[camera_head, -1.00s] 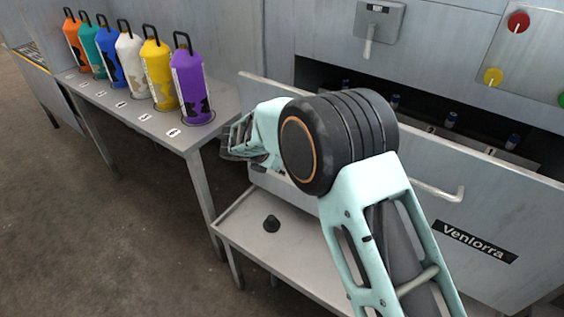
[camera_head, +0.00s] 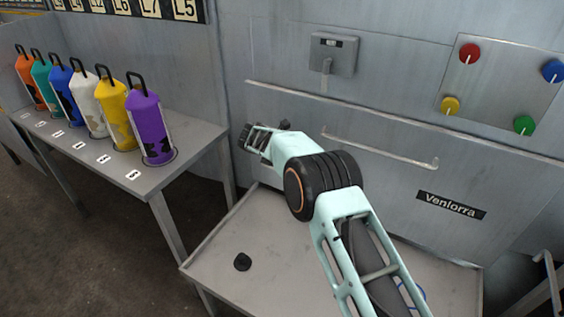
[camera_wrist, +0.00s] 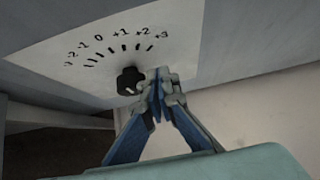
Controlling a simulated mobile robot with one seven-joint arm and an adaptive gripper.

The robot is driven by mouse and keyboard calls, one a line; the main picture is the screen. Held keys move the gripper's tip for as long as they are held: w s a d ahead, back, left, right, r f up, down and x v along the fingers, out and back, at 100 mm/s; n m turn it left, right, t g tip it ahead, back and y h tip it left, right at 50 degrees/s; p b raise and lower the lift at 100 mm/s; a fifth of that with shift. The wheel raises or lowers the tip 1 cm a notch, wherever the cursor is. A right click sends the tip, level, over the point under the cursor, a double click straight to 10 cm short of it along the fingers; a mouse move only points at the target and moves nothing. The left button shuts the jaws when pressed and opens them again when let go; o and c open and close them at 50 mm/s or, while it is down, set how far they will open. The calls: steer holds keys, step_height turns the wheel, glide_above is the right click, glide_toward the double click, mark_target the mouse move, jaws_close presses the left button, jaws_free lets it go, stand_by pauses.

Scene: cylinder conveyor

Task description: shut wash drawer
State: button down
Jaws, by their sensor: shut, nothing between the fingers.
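In the wrist view my gripper (camera_wrist: 160,76) is shut and empty. Its tips are close beside a black dial knob (camera_wrist: 130,81) on a white scale plate (camera_wrist: 125,45); I cannot tell whether they touch it.
Several coloured bottles (camera_head: 150,128) stand on the bench (camera_head: 195,148) at left. A lever box (camera_head: 333,54) and a panel of coloured knobs (camera_head: 500,85) are above.

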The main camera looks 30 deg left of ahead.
steer(key=w, duration=0.2)
steer(key=shift+w+r, duration=0.15)
steer(key=shift+w, duration=0.2)
steer(key=shift+w+d+r, duration=0.1)
steer(key=shift+w+r, duration=0.05)
